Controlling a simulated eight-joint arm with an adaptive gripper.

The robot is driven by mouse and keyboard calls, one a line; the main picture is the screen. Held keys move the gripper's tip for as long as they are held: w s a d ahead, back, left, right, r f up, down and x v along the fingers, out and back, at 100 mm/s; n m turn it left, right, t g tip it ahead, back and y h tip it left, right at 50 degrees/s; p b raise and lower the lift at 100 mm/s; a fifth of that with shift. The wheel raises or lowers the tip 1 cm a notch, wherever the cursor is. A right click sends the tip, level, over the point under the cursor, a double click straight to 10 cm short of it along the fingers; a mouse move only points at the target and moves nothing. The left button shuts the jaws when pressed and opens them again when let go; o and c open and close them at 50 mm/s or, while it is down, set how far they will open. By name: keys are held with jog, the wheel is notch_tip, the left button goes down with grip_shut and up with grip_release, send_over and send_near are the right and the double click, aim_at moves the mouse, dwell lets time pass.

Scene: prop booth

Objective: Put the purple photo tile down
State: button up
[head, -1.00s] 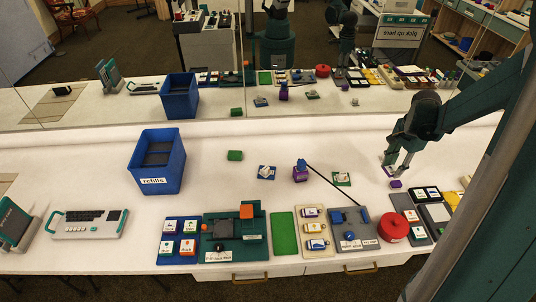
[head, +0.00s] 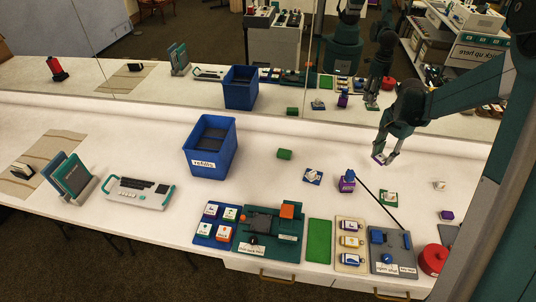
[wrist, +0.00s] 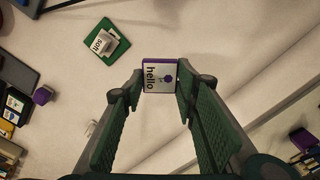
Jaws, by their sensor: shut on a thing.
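The purple photo tile (wrist: 160,76) is a small block with purple sides and a white face reading "hello" with a small picture. My gripper (wrist: 159,82) is shut on it, one finger on each side, in the wrist view. In the head view my gripper (head: 384,160) is over the back right part of the white counter, and the tile (head: 378,158) shows as a small purple and white patch at the fingertips. I cannot tell how high the tile is above the counter.
A green tile with a white block (head: 389,197), a small white piece (head: 440,185) and a purple block (head: 446,215) stand nearby. A blue refills bin (head: 210,160) is left. A mirror runs along the back. Bare counter surrounds the gripper.

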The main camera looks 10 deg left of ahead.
jog(key=w+a+n, duration=0.2)
jog(key=w+a, duration=0.2)
jog(key=a, duration=0.6)
jog(key=n, duration=0.8)
send_over(261, 153)
jog(key=shift+w+f, duration=0.15)
jog(key=shift+f, duration=0.15)
jog(key=shift+f+b, duration=0.35)
jog(key=shift+f, duration=2.8)
jog(key=shift+f+b, duration=0.3)
jog(key=shift+f, duration=1.55)
jog(key=shift+f, duration=0.2)
